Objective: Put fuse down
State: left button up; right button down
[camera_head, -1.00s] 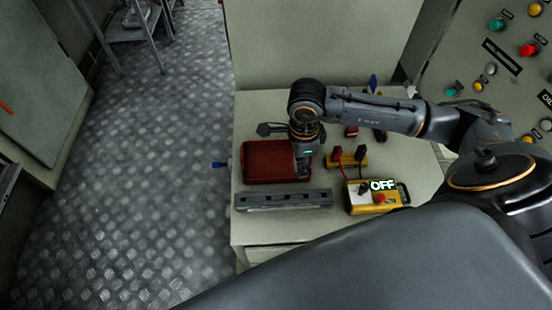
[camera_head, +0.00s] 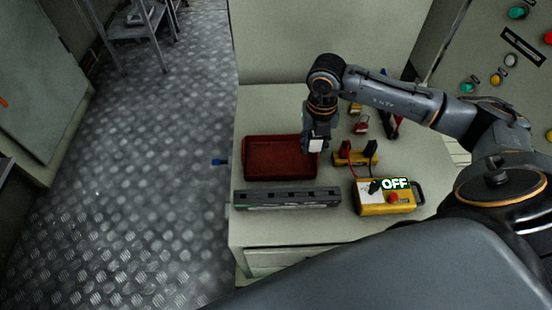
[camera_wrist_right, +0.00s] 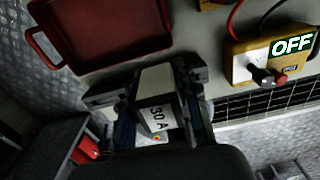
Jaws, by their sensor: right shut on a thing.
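My right gripper (camera_head: 315,140) is shut on a pale fuse (camera_head: 316,146), held at the right edge of the red tray (camera_head: 247,162) in the head view. In the right wrist view, the fuse (camera_wrist_right: 155,100) sits between the fingers of the gripper (camera_wrist_right: 150,98), and its label reads 30 A. The red tray also shows at upper left there (camera_wrist_right: 105,35). I cannot tell the fuse's exact height above the table. My left gripper is not in view.
A long grey block with slots (camera_head: 287,199) lies in front of the tray. A yellow tester (camera_head: 385,204) reading OFF stands right of it, wired to a yellow holder (camera_head: 352,159). Small red parts (camera_head: 361,125) lie behind. The table's (camera_head: 262,108) back left is bare.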

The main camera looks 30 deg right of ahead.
jog(key=w+a+f, duration=0.4)
jog(key=w+a, duration=0.1)
jog(key=w, duration=0.2)
jog(key=b, duration=0.2)
send_over(270, 160)
jog(key=s, duration=0.1)
jog(key=f, duration=0.4)
jog(key=shift+s+d+f, duration=0.1)
jog(key=shift+d, duration=0.15)
jog(key=shift+w+a+f, duration=0.25)
jog(key=shift+w+f, duration=0.15)
jog(key=shift+f, duration=0.1)
notch_tip(270, 160, down, 3)
jog(key=shift+w+a+f+b, duration=0.1)
jog(key=shift+b, duration=0.3)
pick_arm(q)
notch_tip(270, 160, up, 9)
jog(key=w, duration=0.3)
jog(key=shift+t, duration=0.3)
pick_arm(e)
jog(key=shift+f, duration=0.1)
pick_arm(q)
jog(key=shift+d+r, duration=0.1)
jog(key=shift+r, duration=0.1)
pick_arm(e)
jog(key=shift+f, duration=0.1)
jog(key=c, duration=1)
grip_release()
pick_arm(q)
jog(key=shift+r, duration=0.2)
